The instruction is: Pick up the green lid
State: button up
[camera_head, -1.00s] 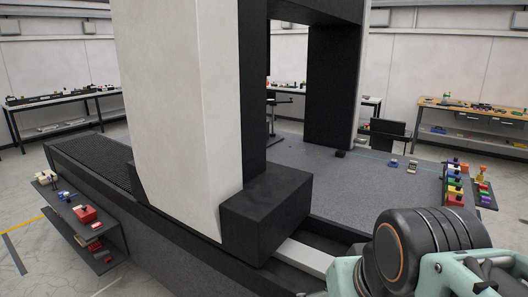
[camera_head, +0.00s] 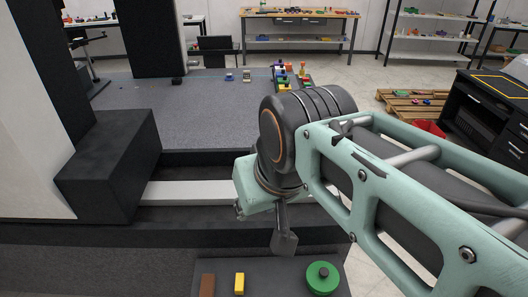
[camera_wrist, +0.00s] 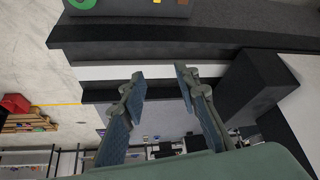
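The green lid (camera_head: 322,277) is round with a dark knob in its middle. It lies on a dark grey shelf (camera_head: 262,276) at the bottom of the head view. In the wrist view part of the green lid (camera_wrist: 83,3) shows at the top left edge, cut off by the frame. My gripper (camera_wrist: 159,82) is open and empty, its two fingers well apart.
A brown block (camera_head: 207,284) and a yellow block (camera_head: 239,283) lie on the shelf left of the lid. A large granite bed (camera_head: 210,115) with a dark block (camera_head: 110,165) and a pale rail (camera_head: 190,193) stands behind. Workbenches line the far wall.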

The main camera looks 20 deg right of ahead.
aim_at(322, 277)
jog(key=z, duration=1.15)
jog(key=l, duration=0.1)
